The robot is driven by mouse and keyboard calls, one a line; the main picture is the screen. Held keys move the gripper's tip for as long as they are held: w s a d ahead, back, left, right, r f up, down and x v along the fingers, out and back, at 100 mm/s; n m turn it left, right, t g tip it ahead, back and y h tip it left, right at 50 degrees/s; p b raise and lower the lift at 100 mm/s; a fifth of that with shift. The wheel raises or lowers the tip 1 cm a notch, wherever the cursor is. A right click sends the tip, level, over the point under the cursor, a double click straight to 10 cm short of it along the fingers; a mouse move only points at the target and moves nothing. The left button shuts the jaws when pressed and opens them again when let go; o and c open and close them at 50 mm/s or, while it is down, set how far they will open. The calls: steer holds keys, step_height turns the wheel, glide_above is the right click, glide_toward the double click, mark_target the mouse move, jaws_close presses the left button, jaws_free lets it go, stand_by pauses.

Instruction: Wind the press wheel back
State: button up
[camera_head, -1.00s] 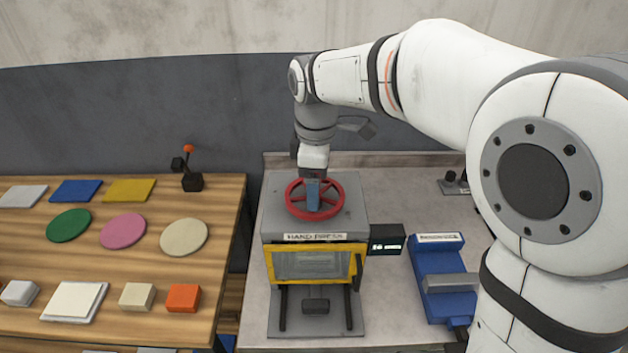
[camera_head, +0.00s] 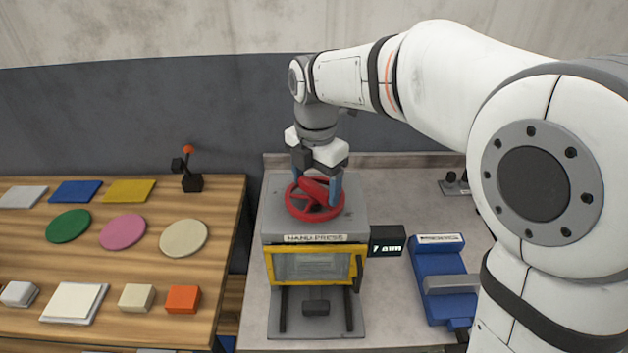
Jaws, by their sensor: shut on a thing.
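The hand press (camera_head: 314,239) stands on the grey bench, a grey box with a yellow-framed window (camera_head: 311,264) at its front. Its red press wheel (camera_head: 309,213) lies flat on top. My gripper (camera_head: 318,190) points straight down over the wheel and is shut on it, with a blue-grey finger showing on either side of the red middle part. The fingertips are partly hidden. A small dark display (camera_head: 387,241) beside the press shows lit characters that seem to read "7 mm".
A blue vise-like device (camera_head: 440,284) stands right of the press. The wooden table (camera_head: 100,260) at left holds coloured plates, discs, blocks and a small lever with an orange knob (camera_head: 188,150). Bare bench (camera_head: 385,310) lies between press and blue device.

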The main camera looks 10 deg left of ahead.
mark_target(314, 185)
steer(key=n, duration=0.4)
steer(key=shift+s+a+n, duration=0.1)
steer(key=shift+n, duration=0.2)
steer(key=shift+f+n, duration=0.15)
steer(key=shift+n, duration=1.45)
steer(key=shift+s, duration=0.1)
steer(key=o, duration=1)
step_height(314, 185, up, 8)
steer(key=shift+b, duration=0.4)
